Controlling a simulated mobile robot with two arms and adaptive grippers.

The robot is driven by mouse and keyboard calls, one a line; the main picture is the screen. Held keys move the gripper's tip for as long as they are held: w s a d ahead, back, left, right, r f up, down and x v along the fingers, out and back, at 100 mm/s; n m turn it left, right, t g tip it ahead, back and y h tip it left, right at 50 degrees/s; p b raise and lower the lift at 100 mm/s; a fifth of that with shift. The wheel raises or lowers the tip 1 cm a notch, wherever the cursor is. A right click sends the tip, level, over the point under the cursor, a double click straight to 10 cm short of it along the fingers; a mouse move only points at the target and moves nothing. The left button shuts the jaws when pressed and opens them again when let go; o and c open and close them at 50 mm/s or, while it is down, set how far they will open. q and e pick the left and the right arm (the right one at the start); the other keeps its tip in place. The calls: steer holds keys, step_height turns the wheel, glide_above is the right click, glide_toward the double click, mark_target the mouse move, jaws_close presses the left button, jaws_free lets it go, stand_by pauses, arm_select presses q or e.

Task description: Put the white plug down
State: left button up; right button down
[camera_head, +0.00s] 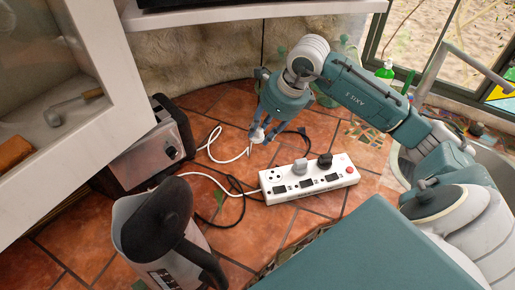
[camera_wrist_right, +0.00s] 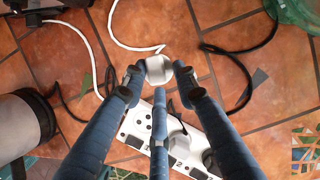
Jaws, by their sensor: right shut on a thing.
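The white plug (camera_head: 257,134) is held between the fingertips of my right gripper (camera_head: 264,127), behind the power strip in the head view. In the right wrist view the plug (camera_wrist_right: 159,70) is round and white between the fingers of my right gripper (camera_wrist_right: 158,76), which are shut on it. Whether the plug touches the tiles cannot be told. The white power strip (camera_head: 312,187) lies on the tiled counter. A grey plug (camera_head: 300,166) and a black plug (camera_head: 325,160) sit in it. My left gripper is not in view.
A toaster (camera_head: 158,148) and a dark-lidded kettle (camera_head: 165,235) stand at the left. White and black cords (camera_head: 240,191) lie on the terracotta tiles. A green bottle (camera_head: 385,70) stands by the window and a sink (camera_head: 490,160) is at the right. Bare tiles (camera_head: 215,105) lie behind the strip.

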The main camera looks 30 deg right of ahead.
steer(key=shift+s+f, duration=0.25)
steer(key=shift+f, duration=0.85)
step_height(320, 180, down, 5)
steer(key=shift+w+r+p, duration=0.15)
steer(key=shift+p, duration=0.65)
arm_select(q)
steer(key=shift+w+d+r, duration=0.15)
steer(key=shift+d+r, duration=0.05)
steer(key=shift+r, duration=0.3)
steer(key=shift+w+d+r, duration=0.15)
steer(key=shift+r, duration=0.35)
arm_select(e)
steer(key=c, duration=1.8)
jaws_free()
steer(key=o, duration=0.5)
steer(key=shift+c, duration=0.2)
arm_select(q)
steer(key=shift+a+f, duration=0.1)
